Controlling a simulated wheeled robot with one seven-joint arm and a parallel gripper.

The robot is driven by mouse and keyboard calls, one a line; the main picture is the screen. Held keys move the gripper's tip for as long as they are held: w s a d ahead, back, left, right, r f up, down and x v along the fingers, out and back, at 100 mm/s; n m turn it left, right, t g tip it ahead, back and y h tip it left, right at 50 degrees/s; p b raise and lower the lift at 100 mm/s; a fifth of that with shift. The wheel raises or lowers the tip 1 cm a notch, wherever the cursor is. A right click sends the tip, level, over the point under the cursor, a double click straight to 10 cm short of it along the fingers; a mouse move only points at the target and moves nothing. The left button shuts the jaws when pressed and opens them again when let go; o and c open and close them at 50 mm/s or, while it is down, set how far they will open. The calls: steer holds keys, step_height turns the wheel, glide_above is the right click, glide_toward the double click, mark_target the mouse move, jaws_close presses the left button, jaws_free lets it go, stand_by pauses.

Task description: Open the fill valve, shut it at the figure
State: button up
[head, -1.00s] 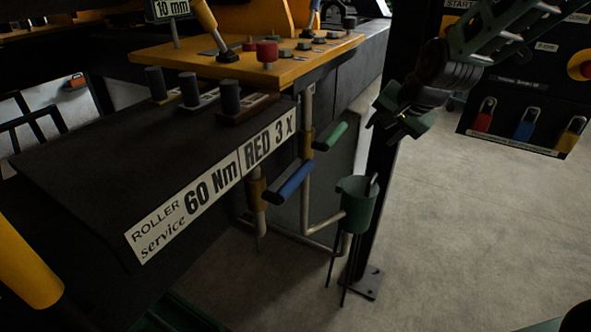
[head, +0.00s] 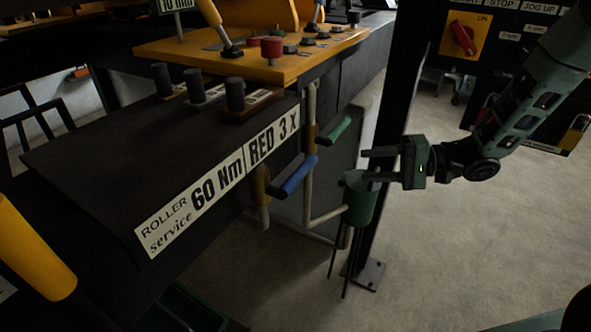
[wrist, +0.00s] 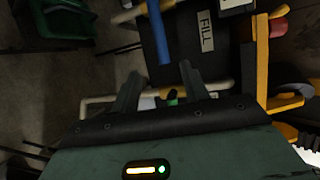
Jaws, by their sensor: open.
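Two lever valves sit on pale pipes under the yellow panel: a green handle (head: 334,131) and, lower and nearer, a blue handle (head: 299,175). In the wrist view the blue handle (wrist: 159,34) is beside a dark plate with a FILL label (wrist: 206,32). I cannot tell for certain which valve it names. My gripper (head: 367,165) is open and empty, to the right of both handles, fingers pointing left, above the green cup. In the wrist view my fingers (wrist: 162,68) are apart, with a small green end (wrist: 172,96) between them. No readable figure on a gauge shows.
A green cup (head: 359,203) on thin legs stands below my gripper. A dark post (head: 395,95) rises close behind it. The yellow panel (head: 285,66) with knobs overhangs the pipes. A control board (head: 500,22) hangs at the upper right. The floor (head: 465,230) on the right is clear.

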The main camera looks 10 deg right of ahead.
mark_target(296, 171)
steer(key=p+x, duration=0.1)
steer(key=x, duration=0.7)
steer(key=p+x, duration=0.1)
steer(key=x, duration=0.8)
steer(key=shift+s+a, duration=0.15)
steer(key=shift+a, duration=0.1)
jaws_close()
